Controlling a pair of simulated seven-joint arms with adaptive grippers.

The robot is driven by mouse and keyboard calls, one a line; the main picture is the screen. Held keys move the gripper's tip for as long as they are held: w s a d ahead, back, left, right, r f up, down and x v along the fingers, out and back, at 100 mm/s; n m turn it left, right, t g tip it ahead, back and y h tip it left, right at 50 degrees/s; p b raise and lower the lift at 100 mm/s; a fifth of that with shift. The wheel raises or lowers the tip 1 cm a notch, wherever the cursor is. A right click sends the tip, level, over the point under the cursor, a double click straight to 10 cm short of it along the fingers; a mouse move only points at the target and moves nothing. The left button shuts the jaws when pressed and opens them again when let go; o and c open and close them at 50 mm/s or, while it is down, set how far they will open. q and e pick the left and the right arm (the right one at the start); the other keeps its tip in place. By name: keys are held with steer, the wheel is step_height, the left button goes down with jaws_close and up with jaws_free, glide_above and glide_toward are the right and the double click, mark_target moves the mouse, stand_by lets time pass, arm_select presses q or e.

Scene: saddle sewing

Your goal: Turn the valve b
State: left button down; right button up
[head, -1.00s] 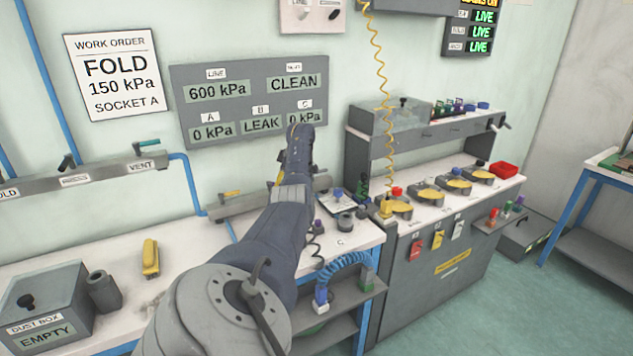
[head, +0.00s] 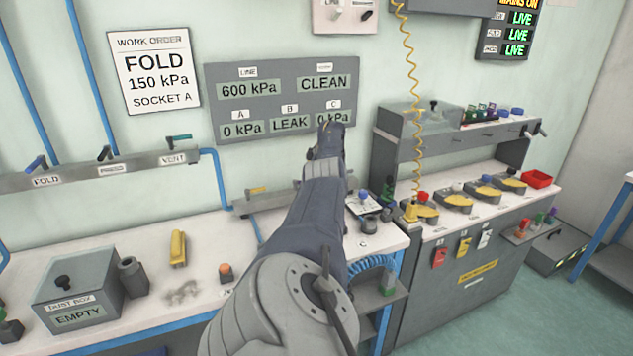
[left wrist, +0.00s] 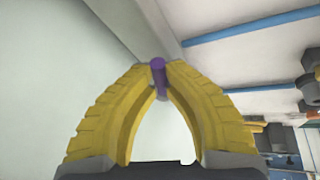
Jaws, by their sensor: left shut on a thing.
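My left gripper (left wrist: 158,72) has its yellow fingers closed on a purple handle (left wrist: 158,78) in the left wrist view. The handle stands upright between the fingertips, close to a pale wall and a grey bar. In the head view my left arm reaches up across the middle and covers much of the low grey manifold (head: 283,193) on the bench. A yellow handle (head: 258,189) shows at that manifold's left end; the purple handle is hidden there. I cannot read a letter on the held handle. My right gripper is not in view.
The wall panel (head: 225,72) reads line 600 kPa, A 0 kPa, B LEAK, C 0 kPa. A dust box (head: 75,295) and a yellow tool (head: 178,248) are on the left bench. A grey cabinet (head: 480,265) with yellow-topped stations stands at right.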

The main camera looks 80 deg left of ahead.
arm_select(q)
steer(key=shift+f, duration=0.1)
stand_by(0.4)
stand_by(0.3)
steer(key=c, duration=1.4)
jaws_free()
steer(key=shift+a, duration=0.15)
steer(key=shift+w+r, duration=0.35)
steer(key=shift+r, duration=0.4)
steer(key=v, duration=1)
steer(key=shift+r, duration=0.15)
steer(key=shift+o, duration=0.4)
